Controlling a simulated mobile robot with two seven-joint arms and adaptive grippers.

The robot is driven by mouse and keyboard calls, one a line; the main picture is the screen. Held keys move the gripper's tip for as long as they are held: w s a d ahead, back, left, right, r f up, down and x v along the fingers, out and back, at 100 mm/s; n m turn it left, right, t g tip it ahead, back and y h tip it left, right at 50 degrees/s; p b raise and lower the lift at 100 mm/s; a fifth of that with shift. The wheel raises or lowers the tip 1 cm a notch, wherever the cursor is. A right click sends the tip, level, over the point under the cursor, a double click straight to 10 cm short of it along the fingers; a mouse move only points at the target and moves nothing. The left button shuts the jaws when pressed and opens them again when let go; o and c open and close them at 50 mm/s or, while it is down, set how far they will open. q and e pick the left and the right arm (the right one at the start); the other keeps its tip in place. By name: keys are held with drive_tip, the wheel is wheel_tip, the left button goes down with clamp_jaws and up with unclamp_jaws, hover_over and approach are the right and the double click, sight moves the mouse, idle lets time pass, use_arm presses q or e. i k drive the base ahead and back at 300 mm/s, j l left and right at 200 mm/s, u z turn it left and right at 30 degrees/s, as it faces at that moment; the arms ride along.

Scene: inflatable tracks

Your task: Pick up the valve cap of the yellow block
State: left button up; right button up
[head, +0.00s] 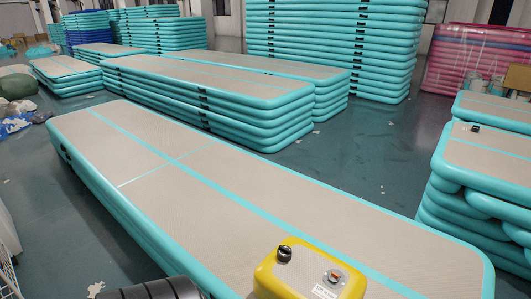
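The yellow block (305,272) lies on the beige and turquoise inflatable track at the bottom of the head view, cut off by the frame's lower edge. A black round cap (284,254) stands upright on its top face, near the left corner. A round metallic valve fitting (333,277) with a dark centre is set in the top face to the right of the cap, beside a small white label. I cannot tell whether the black cap is loose or seated. Neither of my grippers is in view.
The long inflatable track (150,150) fills the middle and is mostly clear. More stacked tracks (205,95) stand behind it. A turquoise stack (480,165) at the right has a small black object (475,128) on top. Open floor (375,150) lies between them.

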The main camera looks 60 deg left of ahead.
sight(284, 252)
drive_tip(key=u, duration=1.6)
drive_tip(key=j, duration=0.1)
